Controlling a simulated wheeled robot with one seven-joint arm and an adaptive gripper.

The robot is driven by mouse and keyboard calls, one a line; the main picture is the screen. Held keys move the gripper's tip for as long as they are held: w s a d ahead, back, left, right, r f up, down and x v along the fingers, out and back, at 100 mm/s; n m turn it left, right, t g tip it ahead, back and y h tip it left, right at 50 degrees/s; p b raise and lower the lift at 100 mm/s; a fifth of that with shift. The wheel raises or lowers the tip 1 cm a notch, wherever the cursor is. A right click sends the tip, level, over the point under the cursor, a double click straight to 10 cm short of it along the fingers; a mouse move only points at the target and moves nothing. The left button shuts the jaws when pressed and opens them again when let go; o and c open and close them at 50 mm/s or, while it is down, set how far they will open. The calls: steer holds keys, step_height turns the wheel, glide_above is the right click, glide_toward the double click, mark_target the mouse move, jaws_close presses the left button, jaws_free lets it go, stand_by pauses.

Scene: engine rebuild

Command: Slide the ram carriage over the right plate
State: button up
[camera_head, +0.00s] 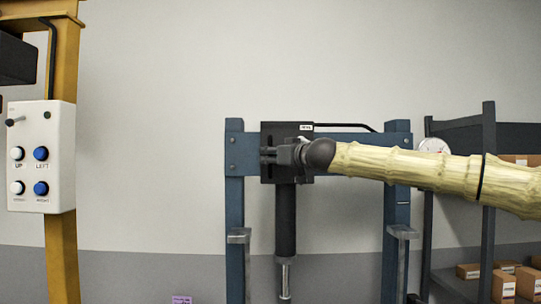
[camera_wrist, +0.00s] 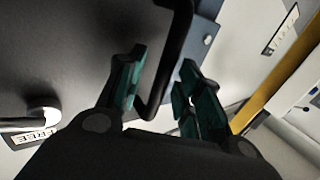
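The ram carriage (camera_head: 270,137) is a black block on the blue crossbeam, left of the beam's middle. Its dark ram cylinder (camera_head: 285,220) hangs below with a bright rod. The right plate appears to be the grey piece (camera_head: 402,231) at the right post, well right of the ram. My gripper (camera_head: 272,155) is at the carriage's front; in the head view its fingers are hard to make out. In the wrist view, my gripper (camera_wrist: 163,78) has its teal-padded fingers apart, with a black bar handle (camera_wrist: 155,98) between them. A gap shows beside the right pad.
A similar grey piece (camera_head: 238,235) is at the left post. A gauge (camera_head: 433,147) and shelves with boxes (camera_head: 504,284) stand at the right. A white button box (camera_head: 41,157) hangs on a yellow column at the left. A small knob (camera_wrist: 40,115) beside a "FREE" label shows in the wrist view.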

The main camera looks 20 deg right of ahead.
steer(key=shift+w+a, duration=0.15)
steer(key=shift+w, duration=0.25)
jaws_close()
